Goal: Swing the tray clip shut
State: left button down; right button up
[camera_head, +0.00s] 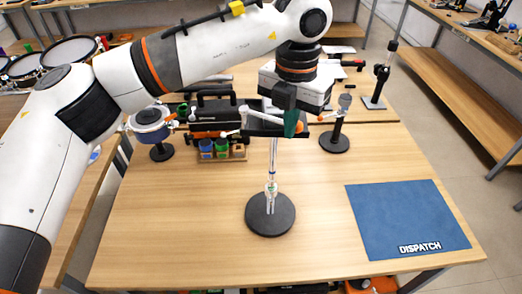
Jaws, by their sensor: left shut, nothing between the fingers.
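A small dark tray (263,129) stands near the middle of the table, on top of a thin upright pole with a round black base (270,214). White and orange parts show at the tray's top; I cannot tell which is the clip or how far it is swung. My left gripper (291,123) points down at the tray's right part, in front of it. Its fingers are shut with nothing between them. I cannot tell whether they touch the tray or the clip. The gripper and arm hide part of what lies behind. My right gripper is not in view.
A blue mat (408,215) marked DISPATCH lies at the right front. A round-based stand (335,142) is behind right, and a blue pot on a stand (152,128) behind left. A rack of small jars (222,150) sits nearby. The front left of the table is clear.

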pick_arm(q)
jog(key=w+p, duration=0.1)
jog(key=w, duration=0.1)
jog(key=w+d, duration=0.1)
jog(key=w, duration=0.1)
jog(key=shift+w+d+p, duration=0.15)
jog(key=shift+d+p, duration=0.05)
jog(key=shift+p, duration=0.15)
jog(key=shift+w+r+p, duration=0.1)
jog(key=shift+w+p, duration=0.5)
jog(key=shift+w, duration=0.55)
jog(key=shift+s+a+f+b, duration=0.2)
jog(key=shift+s+a+b, duration=0.25)
jog(key=shift+b, duration=0.3)
jog(key=shift+r, duration=0.1)
jog(key=c, duration=1.7)
grip_release()
